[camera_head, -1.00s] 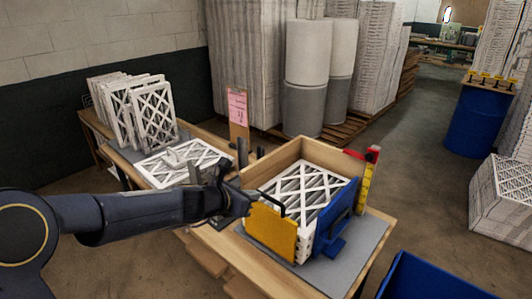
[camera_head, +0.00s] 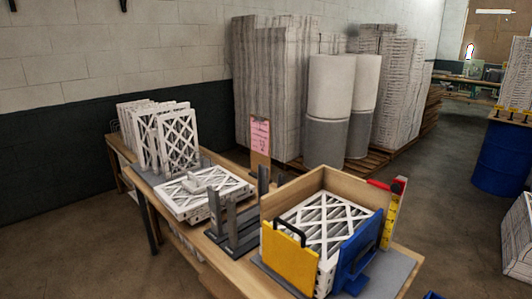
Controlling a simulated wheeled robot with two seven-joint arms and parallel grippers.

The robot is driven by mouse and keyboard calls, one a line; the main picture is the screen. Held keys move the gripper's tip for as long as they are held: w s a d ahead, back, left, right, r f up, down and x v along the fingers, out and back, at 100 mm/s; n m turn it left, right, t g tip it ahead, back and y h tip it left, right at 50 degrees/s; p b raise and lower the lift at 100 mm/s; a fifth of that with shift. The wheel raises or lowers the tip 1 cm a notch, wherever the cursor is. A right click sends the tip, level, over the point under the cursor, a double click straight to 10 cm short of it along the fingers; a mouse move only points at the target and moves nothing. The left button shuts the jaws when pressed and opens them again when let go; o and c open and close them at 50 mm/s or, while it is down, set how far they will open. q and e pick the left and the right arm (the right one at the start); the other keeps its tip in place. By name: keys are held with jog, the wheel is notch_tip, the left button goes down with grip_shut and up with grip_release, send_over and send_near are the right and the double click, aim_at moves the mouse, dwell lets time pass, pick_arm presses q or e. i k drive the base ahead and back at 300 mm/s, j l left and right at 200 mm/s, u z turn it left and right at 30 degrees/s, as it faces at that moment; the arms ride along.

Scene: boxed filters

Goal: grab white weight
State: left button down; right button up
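A white weight (camera_head: 204,183) appears to be the raised white piece lying on top of a flat white lattice filter (camera_head: 172,204) on the wooden table, left of centre. Its exact shape is hard to make out against the white filter. Neither of my grippers shows in this view, and nothing is seen touching the white piece.
Upright filters (camera_head: 178,142) stand at the table's far left end. A dark grey slotted stand (camera_head: 233,232) is right of the flat filter. A wooden box (camera_head: 290,192) holds filters, with a yellow plate (camera_head: 289,262) and blue bracket (camera_head: 358,250) at its front. A pink-sheet clipboard (camera_head: 260,135) stands behind.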

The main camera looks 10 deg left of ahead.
aim_at(192, 185)
jog(key=i+j+u, duration=0.25)
jog(key=i+j, duration=0.2)
jog(key=j, duration=0.15)
jog(key=i+j+u, duration=0.25)
jog(key=i+j, duration=0.25)
jog(key=i+j+u, duration=0.25)
jog(key=i+j, duration=0.15)
jog(key=i, duration=0.2)
jog(key=i+j+u, duration=0.2)
jog(key=i, duration=0.4)
jog(key=j, duration=0.15)
